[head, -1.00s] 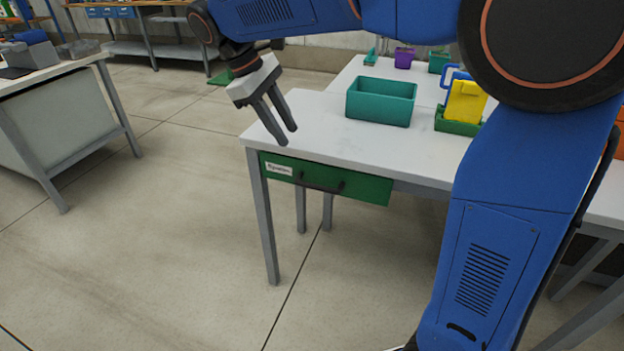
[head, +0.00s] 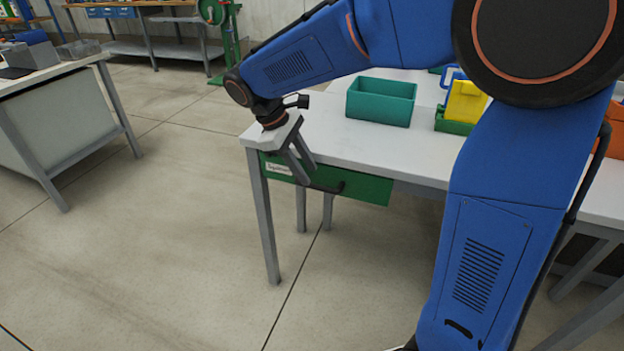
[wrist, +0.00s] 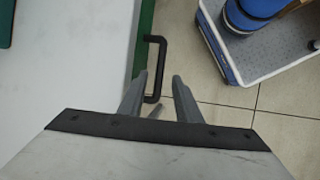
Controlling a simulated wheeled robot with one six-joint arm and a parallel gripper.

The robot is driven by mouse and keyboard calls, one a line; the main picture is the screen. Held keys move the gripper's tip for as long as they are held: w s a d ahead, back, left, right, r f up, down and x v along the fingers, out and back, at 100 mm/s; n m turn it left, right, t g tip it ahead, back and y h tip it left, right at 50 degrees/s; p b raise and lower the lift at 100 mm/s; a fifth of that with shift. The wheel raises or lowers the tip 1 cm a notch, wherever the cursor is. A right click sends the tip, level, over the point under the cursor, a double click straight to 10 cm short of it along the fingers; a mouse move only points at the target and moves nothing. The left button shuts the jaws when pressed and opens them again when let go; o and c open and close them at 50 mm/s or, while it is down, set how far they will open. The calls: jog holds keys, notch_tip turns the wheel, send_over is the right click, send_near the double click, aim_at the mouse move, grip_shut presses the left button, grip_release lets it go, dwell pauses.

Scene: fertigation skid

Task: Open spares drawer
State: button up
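The green spares drawer (head: 362,189) sits under the front edge of the white table, and its front looks flush and closed. It has a white label (head: 278,168) at its left and a black bar handle (head: 335,188). My gripper (head: 306,172) is in front of the drawer's left part and covers the handle's left end. In the wrist view, the handle (wrist: 161,62) stands out from the green drawer edge (wrist: 145,35). My gripper (wrist: 159,80) is open there, with the handle's near end between or just beyond its fingertips. I cannot tell contact.
The white tabletop (head: 390,145) carries a teal bin (head: 380,102) and a green tray with a yellow item (head: 466,101). Another bench (head: 60,80) stands at the left. The floor (head: 170,220) before the drawer is clear. The wrist view shows a grey-white tray-like platform (wrist: 265,55) at upper right.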

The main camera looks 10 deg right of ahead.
aim_at(312, 186)
jog(key=shift+x, duration=2.1)
grip_shut()
